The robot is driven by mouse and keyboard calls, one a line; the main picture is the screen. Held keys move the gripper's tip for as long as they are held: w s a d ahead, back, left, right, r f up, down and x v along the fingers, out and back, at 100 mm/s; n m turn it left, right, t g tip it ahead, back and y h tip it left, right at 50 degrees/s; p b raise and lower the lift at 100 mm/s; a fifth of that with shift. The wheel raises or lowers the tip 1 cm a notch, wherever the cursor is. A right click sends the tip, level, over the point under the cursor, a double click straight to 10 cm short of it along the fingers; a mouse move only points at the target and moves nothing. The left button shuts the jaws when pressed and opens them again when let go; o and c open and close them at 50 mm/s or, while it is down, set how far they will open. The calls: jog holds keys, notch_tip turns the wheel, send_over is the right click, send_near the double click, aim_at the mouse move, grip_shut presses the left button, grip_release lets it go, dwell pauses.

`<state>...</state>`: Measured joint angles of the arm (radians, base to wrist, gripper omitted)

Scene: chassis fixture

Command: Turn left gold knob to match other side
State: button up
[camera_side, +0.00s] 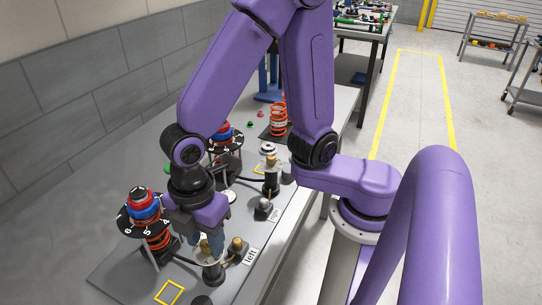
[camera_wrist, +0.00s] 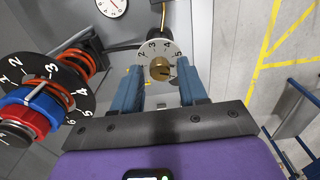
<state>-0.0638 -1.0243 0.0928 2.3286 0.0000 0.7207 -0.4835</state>
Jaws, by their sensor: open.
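In the wrist view, the left gold knob (camera_wrist: 160,68) sits at the centre of a white numbered dial (camera_wrist: 146,55), with 2, 3, 4 and 5 readable. A dark mark shows on the knob, but its exact setting is too small to tell. My gripper (camera_wrist: 160,78) is open, its blue fingers on either side of the knob with gaps. In the side view, my gripper (camera_side: 209,244) points down over the left station, beside the "left" label (camera_side: 250,256), and hides much of the knob. The right station's white dial (camera_side: 268,149) stands farther back; its setting is unreadable.
A coil-spring post with a black numbered disc and red and blue rings (camera_side: 144,205) stands left of my gripper; a similar post (camera_side: 224,137) is behind. A brass fitting (camera_side: 236,244) is close on the right. A round gauge (camera_wrist: 112,6) shows at the top of the wrist view.

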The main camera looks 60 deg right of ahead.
jog(key=shift+f, duration=0.35)
jog(key=m, duration=0.4)
jog(key=shift+m, duration=0.4)
jog(key=m, duration=1)
jog(key=shift+m, duration=2.9)
